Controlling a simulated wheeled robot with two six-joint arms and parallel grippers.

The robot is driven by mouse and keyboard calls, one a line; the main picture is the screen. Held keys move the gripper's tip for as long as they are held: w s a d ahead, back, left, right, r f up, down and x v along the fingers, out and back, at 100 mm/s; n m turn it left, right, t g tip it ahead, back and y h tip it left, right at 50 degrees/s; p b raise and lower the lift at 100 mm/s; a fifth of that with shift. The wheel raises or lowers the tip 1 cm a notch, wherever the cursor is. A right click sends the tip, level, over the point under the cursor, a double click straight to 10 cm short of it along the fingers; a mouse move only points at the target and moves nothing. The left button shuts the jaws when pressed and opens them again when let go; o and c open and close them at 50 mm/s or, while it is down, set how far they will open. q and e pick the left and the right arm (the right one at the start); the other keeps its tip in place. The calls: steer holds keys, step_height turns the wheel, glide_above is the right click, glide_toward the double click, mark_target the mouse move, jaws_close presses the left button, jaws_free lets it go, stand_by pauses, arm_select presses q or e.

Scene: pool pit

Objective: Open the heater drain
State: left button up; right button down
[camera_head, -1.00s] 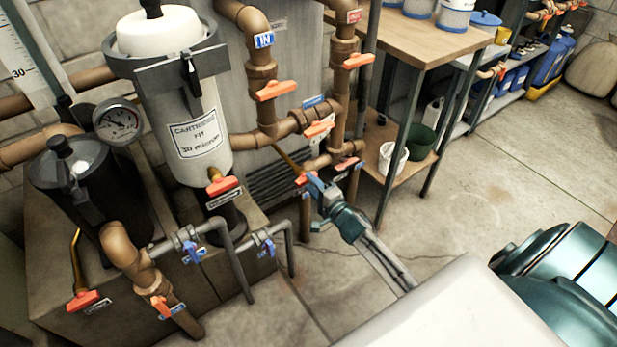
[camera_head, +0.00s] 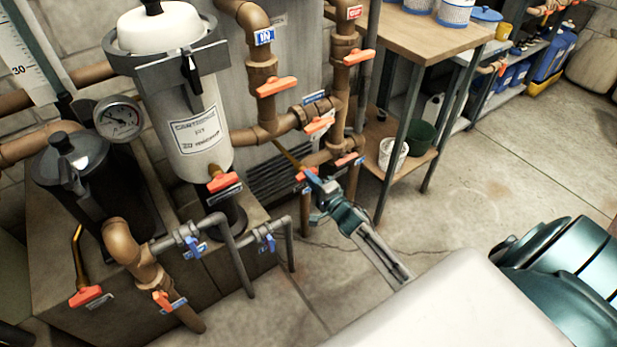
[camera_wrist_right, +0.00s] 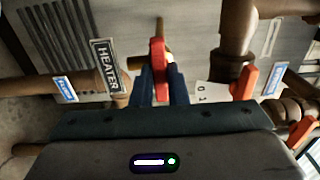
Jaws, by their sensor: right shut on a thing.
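The heater drain handle (camera_head: 306,174) is a small orange-red lever at the end of a thin brass pipe (camera_head: 286,153), low in front of the grey heater. My right gripper (camera_head: 313,181) is at this lever, with its blue fingers around it. In the right wrist view, the orange-red lever (camera_wrist_right: 158,70) stands between the two dark blue fingers (camera_wrist_right: 158,88), which are shut on it. A plate reading HEATER (camera_wrist_right: 105,66) is just left of the fingers. The fingers hide the lever's lower end. My left gripper is not in view.
Brown pipes with several orange valve handles (camera_head: 277,87) rise behind the gripper. Grey pipes with blue handles (camera_head: 193,246) and the cartridge filter (camera_head: 196,137) are at left. A wooden table (camera_head: 425,38) stands at right. Open floor (camera_head: 500,200) lies at right.

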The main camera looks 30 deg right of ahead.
steer(key=n+b, duration=0.3)
steer(key=n, duration=1.5)
steer(key=shift+f, duration=0.1)
steer(key=c, duration=1.3)
jaws_free()
